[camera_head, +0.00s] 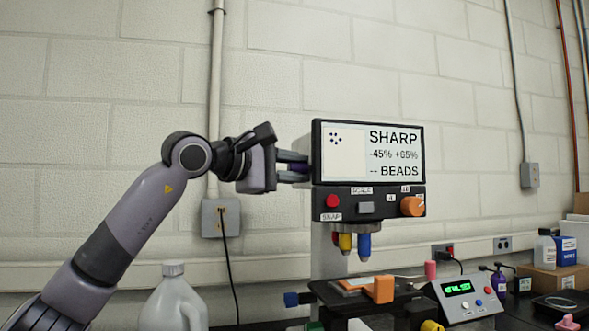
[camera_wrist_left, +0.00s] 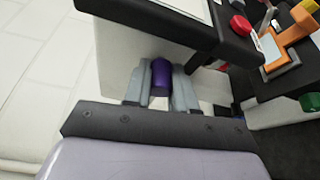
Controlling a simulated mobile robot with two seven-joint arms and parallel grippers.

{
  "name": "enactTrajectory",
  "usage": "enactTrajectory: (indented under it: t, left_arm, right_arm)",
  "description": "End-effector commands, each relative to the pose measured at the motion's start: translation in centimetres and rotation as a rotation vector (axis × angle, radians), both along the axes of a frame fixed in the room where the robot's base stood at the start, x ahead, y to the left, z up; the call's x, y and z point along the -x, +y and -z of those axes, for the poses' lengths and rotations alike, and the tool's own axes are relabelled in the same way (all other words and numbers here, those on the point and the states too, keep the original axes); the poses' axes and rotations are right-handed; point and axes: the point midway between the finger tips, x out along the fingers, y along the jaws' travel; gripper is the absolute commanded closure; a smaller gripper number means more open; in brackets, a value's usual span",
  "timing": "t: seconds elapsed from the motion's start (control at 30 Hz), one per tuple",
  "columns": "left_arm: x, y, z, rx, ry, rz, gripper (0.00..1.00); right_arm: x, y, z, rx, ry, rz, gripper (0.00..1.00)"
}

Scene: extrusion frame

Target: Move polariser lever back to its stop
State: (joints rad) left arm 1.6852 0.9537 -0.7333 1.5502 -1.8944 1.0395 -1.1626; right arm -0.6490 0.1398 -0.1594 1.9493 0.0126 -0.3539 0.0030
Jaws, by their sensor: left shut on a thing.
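The microscope-like instrument has a screen (camera_head: 368,151) on top that reads SHARP, -45% +65% and BEADS. A purple knob (camera_wrist_left: 161,77), apparently the end of the polariser lever, sticks out of the left side of its white body (camera_wrist_left: 130,45). My left gripper (camera_head: 301,168) reaches in from the left, beside the screen's left edge. In the wrist view its two grey fingers stand on either side of the purple knob, shut on it. The lever's root and its stop are hidden. My right gripper is not in view.
Below the screen is a control panel (camera_head: 368,203) with red, grey and orange controls. Yellow and blue objectives hang over a dark stage (camera_head: 340,296) with an orange clip (camera_head: 379,289). A white jug (camera_head: 173,300) stands at lower left; a readout box (camera_head: 463,296) stands right.

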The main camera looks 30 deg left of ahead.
Motion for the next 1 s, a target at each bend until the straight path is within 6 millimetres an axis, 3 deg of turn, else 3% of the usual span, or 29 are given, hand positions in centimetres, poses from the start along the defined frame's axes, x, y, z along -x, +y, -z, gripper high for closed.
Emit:
enactTrajectory:
  t: [0.3, 0.33, 0.4, 0.83, 1.0]
  left_arm:
    - [0.0, -0.1, 0.1, -0.003, 0.000, 0.001, 1.00]
    - [0.0, -0.1, 0.1, -0.003, 0.000, 0.001, 0.72]
    - [0.0, -0.1, 0.1, -0.003, 0.001, 0.002, 0.49]
    - [0.0, 0.0, 0.0, -0.002, 0.002, 0.000, 0.49]
    - [0.0, -0.1, -1.9, 0.001, -0.002, 0.002, 0.49]
  right_arm:
    - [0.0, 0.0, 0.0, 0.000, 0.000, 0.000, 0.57]
    - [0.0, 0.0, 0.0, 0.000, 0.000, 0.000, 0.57]
    - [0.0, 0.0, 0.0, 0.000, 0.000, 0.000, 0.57]
    - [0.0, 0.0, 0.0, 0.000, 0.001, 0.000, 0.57]
    - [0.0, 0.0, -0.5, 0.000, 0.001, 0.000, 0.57]
